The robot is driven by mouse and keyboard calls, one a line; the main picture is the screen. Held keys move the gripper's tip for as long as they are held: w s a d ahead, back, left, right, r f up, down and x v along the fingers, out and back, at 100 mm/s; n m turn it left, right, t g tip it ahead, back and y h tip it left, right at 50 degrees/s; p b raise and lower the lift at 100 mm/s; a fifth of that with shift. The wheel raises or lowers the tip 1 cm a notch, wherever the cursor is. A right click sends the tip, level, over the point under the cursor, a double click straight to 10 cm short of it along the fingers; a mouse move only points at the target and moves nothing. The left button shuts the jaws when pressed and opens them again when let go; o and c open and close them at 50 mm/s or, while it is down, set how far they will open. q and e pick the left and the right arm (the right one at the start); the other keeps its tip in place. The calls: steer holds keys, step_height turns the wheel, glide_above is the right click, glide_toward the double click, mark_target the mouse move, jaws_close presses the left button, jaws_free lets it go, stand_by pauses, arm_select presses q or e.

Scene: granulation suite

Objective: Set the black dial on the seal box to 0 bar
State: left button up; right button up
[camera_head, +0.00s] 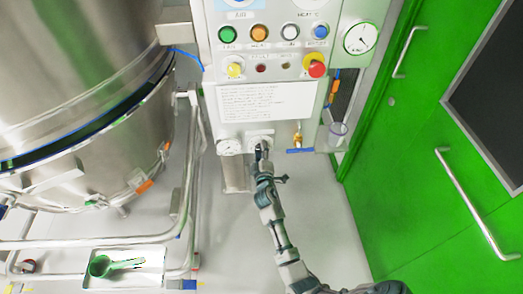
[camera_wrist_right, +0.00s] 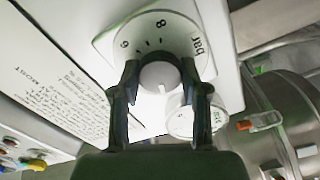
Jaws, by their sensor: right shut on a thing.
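The seal box (camera_head: 258,132) is a small pale box low on the panel, below the printed notice. The dial's knob (camera_wrist_right: 159,76) looks grey in this light and sits between my right gripper's fingers (camera_wrist_right: 159,88). The fingers are shut on the knob from both sides. Its pointer and the lower scale marks are hidden. In the head view my right gripper (camera_head: 263,153) reaches up to the box and covers most of the dial. My left gripper is out of view.
A small round gauge (camera_head: 229,147) is just left of the box. A valve with a blue handle (camera_head: 300,151) and a clear cup (camera_head: 338,130) are to the right. A steel vessel (camera_head: 80,80) with rails fills the left; a green door (camera_head: 430,150) is at right.

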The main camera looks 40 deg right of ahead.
steer(key=n, duration=0.1)
steer(key=f+n, duration=0.1)
steer(key=n, duration=0.1)
steer(key=shift+s, duration=0.1)
steer(key=n+p, duration=0.1)
steer(key=n, duration=0.1)
steer(key=shift+n, duration=0.3)
steer(key=shift+n+p, duration=0.4)
steer(key=shift+n, duration=0.7)
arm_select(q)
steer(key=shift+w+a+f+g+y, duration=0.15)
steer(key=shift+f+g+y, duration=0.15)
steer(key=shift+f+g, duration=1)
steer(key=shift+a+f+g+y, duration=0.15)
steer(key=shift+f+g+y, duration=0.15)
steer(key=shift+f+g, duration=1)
arm_select(e)
steer(key=shift+a+n, duration=0.1)
steer(key=shift+n, duration=0.8)
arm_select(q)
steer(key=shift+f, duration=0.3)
arm_select(e)
steer(key=shift+f, duration=0.1)
steer(key=o, duration=1.1)
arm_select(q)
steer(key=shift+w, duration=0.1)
arm_select(e)
steer(key=shift+o, duration=0.2)
